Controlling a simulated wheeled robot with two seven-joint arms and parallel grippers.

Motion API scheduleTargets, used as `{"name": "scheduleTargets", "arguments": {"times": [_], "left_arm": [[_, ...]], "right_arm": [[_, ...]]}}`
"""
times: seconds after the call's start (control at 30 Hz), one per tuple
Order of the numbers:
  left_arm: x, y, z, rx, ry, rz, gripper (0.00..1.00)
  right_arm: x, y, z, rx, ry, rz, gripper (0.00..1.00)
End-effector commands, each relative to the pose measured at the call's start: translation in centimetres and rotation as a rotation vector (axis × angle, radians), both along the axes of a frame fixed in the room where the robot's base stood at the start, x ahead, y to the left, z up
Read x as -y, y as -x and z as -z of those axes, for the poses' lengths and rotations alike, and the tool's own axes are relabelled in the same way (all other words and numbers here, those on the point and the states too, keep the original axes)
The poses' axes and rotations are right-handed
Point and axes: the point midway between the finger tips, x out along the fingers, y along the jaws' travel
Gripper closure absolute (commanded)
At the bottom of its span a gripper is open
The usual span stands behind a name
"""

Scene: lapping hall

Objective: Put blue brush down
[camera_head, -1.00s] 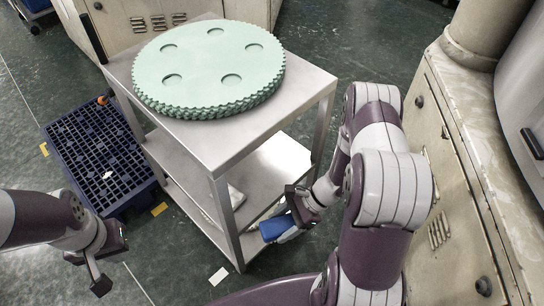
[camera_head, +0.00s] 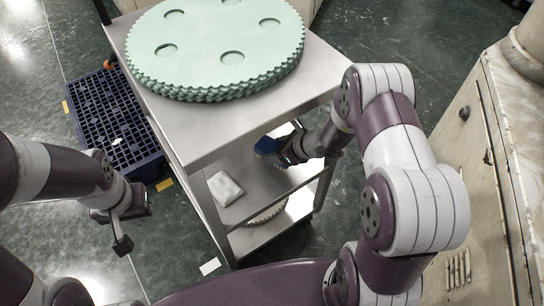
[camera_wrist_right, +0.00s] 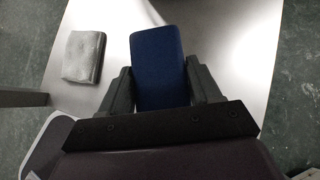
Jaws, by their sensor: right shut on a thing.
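The blue brush (camera_wrist_right: 158,62) is between the fingers of my right gripper (camera_wrist_right: 160,85), which is shut on it. In the head view the blue brush (camera_head: 268,145) shows under the edge of the cart's top, and my right gripper (camera_head: 290,147) reaches in over the middle shelf (camera_head: 262,178). In the wrist view the shelf's pale metal surface lies below the brush; I cannot tell whether the brush touches it. My left gripper (camera_head: 128,226) is empty, its fingers apart, off the cart's left side.
A green toothed disc stack (camera_head: 215,50) covers most of the cart's top. A folded grey cloth (camera_head: 225,188) lies on the middle shelf; it also shows in the wrist view (camera_wrist_right: 84,56). A blue crate (camera_head: 120,125) stands on the floor at left. A beige cabinet (camera_head: 470,150) is at right.

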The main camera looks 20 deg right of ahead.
Motion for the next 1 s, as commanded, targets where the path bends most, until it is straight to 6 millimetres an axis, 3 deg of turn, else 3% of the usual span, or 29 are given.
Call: {"name": "scheduleTargets", "arguments": {"times": [0.17, 0.33, 0.7, 0.73, 0.77, 0.8, 1.0], "left_arm": [[0.0, 0.0, 0.6, 0.0, 0.0, 0.0, 1.0], [0.0, 0.0, 2.3, 0.0, 0.0, 0.0, 1.0], [0.0, 0.0, 2.5, 0.0, 0.0, 0.0, 1.0], [0.0, 0.0, 2.4, 0.0, 0.0, 0.0, 1.0], [0.0, 0.0, 2.3, 0.0, 0.0, 0.0, 1.0], [0.0, 0.0, 2.3, 0.0, 0.0, 0.0, 1.0], [0.0, 0.0, 2.3, 0.0, 0.0, 0.0, 1.0]], "right_arm": [[-1.1, -1.3, 0.5, 0.0, -0.001, 0.001, 0.71], [-1.1, -1.2, 3.6, -0.001, -0.001, 0.001, 0.71], [-1.1, -1.2, 4.0, 0.0, 0.0, 0.0, 0.71], [-1.1, -1.2, 3.8, 0.0, 0.0, 0.0, 0.28], [-1.1, -1.2, 3.8, 0.0, 0.0, 0.0, 0.18], [-1.1, -1.2, 3.8, 0.0, 0.0, 0.0, 0.12], [-1.1, -1.2, 3.8, 0.0, 0.0, 0.0, 0.12]]}}
